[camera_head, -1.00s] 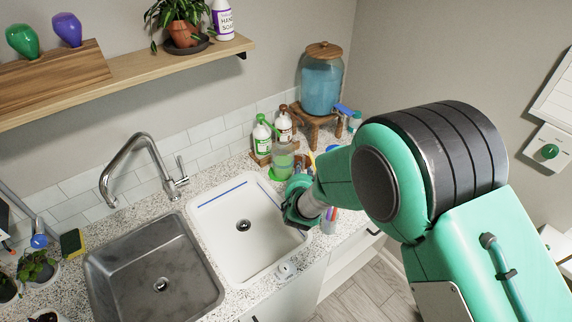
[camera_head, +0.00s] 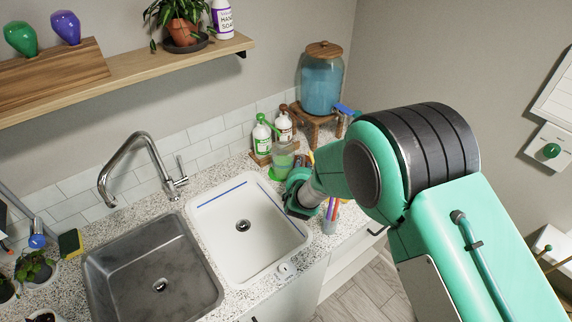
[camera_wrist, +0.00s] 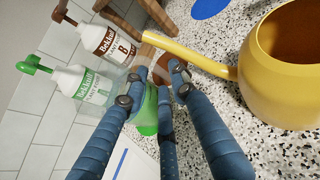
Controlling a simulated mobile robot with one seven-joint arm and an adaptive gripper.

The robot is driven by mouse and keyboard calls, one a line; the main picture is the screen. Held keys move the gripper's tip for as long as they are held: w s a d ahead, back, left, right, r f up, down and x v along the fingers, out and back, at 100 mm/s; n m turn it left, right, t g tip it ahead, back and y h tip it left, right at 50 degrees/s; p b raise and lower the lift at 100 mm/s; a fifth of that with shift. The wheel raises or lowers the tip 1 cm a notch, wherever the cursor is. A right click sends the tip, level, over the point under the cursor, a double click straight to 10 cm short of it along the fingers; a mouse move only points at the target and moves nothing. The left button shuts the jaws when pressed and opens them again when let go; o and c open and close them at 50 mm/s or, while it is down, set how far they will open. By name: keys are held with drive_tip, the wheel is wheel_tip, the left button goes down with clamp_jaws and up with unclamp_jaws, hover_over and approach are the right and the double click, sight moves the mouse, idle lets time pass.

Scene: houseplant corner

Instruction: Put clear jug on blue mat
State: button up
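The clear jug (camera_head: 283,158) stands upright on the counter behind the white basin, with green at its base. In the wrist view the see-through jug (camera_wrist: 148,88) shows faintly beyond and between my fingertips, over a green patch (camera_wrist: 147,122). My gripper (camera_head: 297,183) is low over the counter, just to the right of and in front of the jug. In the wrist view the fingers of my gripper (camera_wrist: 157,76) are spread with a gap; firm contact cannot be seen. A round blue mat (camera_wrist: 207,7) lies at the top of the wrist view. My arm hides that area in the head view.
A yellow watering can (camera_wrist: 290,65) stands close on the right, its spout reaching toward my fingers. Two pump bottles (camera_head: 261,135) (camera_head: 284,125) stand behind the jug. A water dispenser (camera_head: 321,80) is at the back. The white basin (camera_head: 220,245) lies left.

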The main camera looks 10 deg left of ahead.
drive_tip(key=shift+w+f, duration=0.2)
drive_tip(key=shift+w, duration=0.35)
drive_tip(key=shift+c, duration=0.2)
drive_tip(key=shift+r, duration=0.1)
clamp_jaws()
